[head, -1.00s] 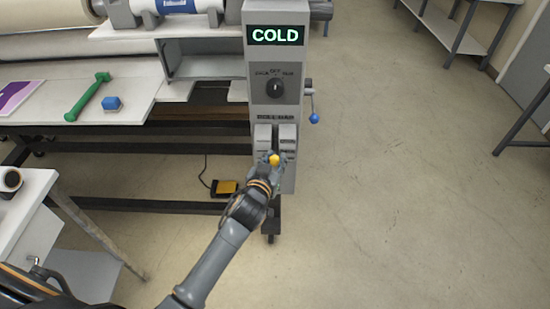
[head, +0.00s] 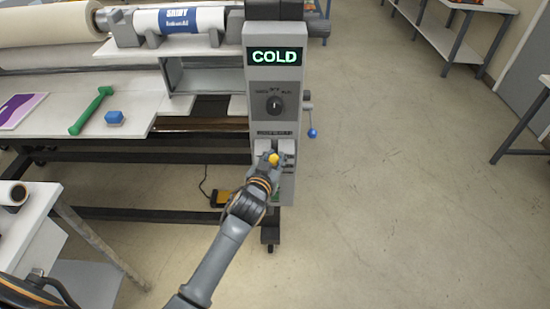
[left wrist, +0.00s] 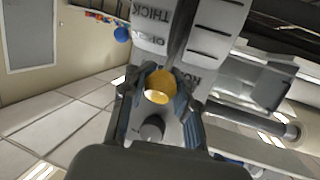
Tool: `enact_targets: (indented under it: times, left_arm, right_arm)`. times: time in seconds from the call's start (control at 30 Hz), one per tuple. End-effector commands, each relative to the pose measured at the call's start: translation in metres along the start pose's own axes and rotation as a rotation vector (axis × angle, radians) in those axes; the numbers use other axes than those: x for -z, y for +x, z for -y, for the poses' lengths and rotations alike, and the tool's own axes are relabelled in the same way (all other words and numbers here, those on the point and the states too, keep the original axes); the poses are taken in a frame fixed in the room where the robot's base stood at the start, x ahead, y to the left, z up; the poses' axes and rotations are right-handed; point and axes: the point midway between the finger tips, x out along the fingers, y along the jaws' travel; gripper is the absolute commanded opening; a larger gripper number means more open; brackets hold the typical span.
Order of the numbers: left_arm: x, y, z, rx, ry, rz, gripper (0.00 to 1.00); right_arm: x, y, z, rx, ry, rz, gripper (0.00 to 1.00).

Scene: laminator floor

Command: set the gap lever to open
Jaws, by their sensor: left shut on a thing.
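The gap lever's yellow knob (head: 273,158) is at the slotted lower front of the grey control column (head: 274,80). My left gripper (head: 268,160) is closed around this knob. In the left wrist view the yellow knob (left wrist: 160,86) sits between the two fingers, with a grey round part (left wrist: 152,128) beside it. A pale scale plate (left wrist: 152,28) beyond the knob reads THICK and a partly cut-off word that looks like OPEN. The gripper and forearm hide the lever's shaft and much of the scale in the head view. My right gripper is not in view.
Above the lever are a black dial (head: 274,104) and a COLD display (head: 274,56). A crank with a blue ball (head: 312,133) sticks out on the column's right.

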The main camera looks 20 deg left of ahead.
Motion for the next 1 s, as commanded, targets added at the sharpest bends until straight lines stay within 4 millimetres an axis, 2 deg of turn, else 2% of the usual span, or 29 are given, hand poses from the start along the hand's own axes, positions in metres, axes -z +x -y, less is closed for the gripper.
enact_targets:
  times: [0.1, 0.13, 0.23, 0.27, 0.67, 0.77, 1.0]
  left_arm:
    - [0.005, 0.0, 0.0, 0.0, 0.0, -0.012, 0.0]
    - [0.005, 0.0, 0.0, 0.0, 0.0, -0.012, 0.3]
    - [0.004, 0.0, 0.0, 0.0, 0.0, -0.009, 0.5]
    - [0.004, 0.0, 0.0, 0.0, 0.0, -0.008, 0.54]
    - [0.0, -0.006, 0.0, 0.0, -0.001, -0.001, 0.54]
    - [0.0, -0.019, 0.0, -0.001, -0.002, -0.002, 0.54]
    - [-0.001, -0.07, 0.0, 0.0, -0.003, -0.001, 0.54]
  right_arm:
    - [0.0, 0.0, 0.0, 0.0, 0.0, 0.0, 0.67]
    - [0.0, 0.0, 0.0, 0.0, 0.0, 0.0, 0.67]
    - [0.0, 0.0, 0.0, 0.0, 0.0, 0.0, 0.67]
    - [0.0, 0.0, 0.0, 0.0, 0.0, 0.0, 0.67]
    - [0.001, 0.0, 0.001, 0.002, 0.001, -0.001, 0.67]
    - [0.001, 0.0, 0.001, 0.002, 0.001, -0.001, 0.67]
    - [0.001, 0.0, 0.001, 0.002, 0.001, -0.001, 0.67]
